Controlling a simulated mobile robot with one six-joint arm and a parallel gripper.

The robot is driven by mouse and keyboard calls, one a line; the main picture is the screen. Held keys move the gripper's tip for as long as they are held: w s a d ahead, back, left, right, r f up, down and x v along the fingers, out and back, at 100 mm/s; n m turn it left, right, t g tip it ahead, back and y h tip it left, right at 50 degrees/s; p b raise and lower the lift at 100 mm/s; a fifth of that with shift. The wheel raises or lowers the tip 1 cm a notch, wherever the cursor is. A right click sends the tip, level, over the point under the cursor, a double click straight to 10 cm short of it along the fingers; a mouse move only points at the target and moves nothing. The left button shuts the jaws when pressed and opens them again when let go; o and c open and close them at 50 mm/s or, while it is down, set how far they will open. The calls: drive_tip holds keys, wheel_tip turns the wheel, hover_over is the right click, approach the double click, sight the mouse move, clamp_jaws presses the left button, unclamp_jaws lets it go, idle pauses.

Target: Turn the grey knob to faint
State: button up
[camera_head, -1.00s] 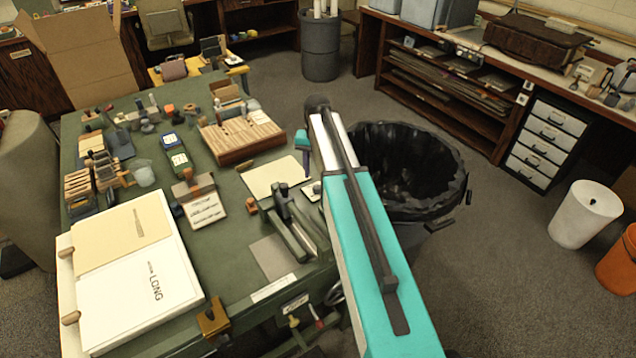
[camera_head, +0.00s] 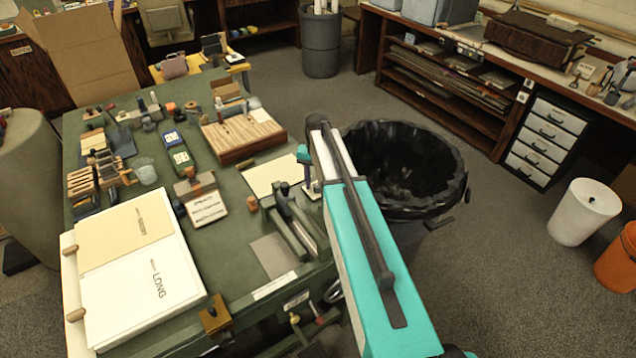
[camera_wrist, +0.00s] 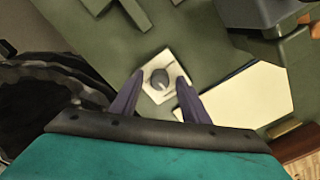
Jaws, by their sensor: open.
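The grey knob (camera_wrist: 160,79) sits on a small white plate (camera_wrist: 157,96) on the green table, seen in the wrist view. My gripper (camera_wrist: 158,82) is open, with one dark finger on each side of the plate's lower part in the picture. The knob shows between and just beyond the fingertips. I cannot tell whether they touch anything. Marks on the plate are too small to read. In the head view my gripper (camera_head: 308,185) is at the table's right edge, and my arm hides most of the plate there.
A cream sheet (camera_head: 272,176) lies left of my gripper. A dark green clamp-like tool (camera_head: 290,230) stands in front of it. A black-lined bin (camera_head: 420,195) is right of the table.

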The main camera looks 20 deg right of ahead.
clamp_jaws()
drive_tip(key=shift+n, duration=0.4)
drive_tip(key=n+b, duration=0.2)
drive_tip(key=n, duration=0.3)
drive_tip(key=n+b, duration=0.1)
drive_tip(key=n, duration=0.5)
drive_tip(key=shift+b, duration=0.3)
idle(0.4)
unclamp_jaws()
